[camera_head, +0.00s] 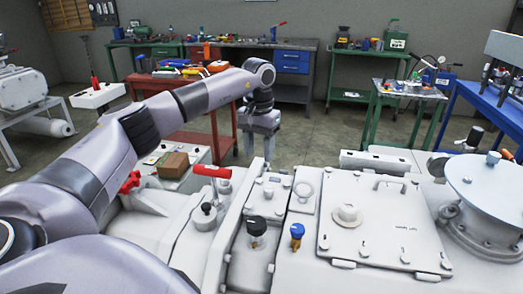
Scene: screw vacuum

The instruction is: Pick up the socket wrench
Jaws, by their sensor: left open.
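My left arm reaches in from the left, and its gripper (261,150) points down beyond the back edge of the white machine. Its two fingers look apart, with nothing seen between them. I cannot pick out the socket wrench for certain. Several small tools lie on the red cart (222,145) behind my arm, which hides part of its top. A red-handled lever (212,172) stands on the machine; I cannot tell whether it is a tool or a fixed part. My right gripper is not in view.
The white machine (375,255) fills the foreground, with a black knob (256,226), a blue knob (297,231) and a round lid (490,182). A green cart (404,91) and a blue bench (492,103) stand at right. Open floor (325,133) lies behind the machine.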

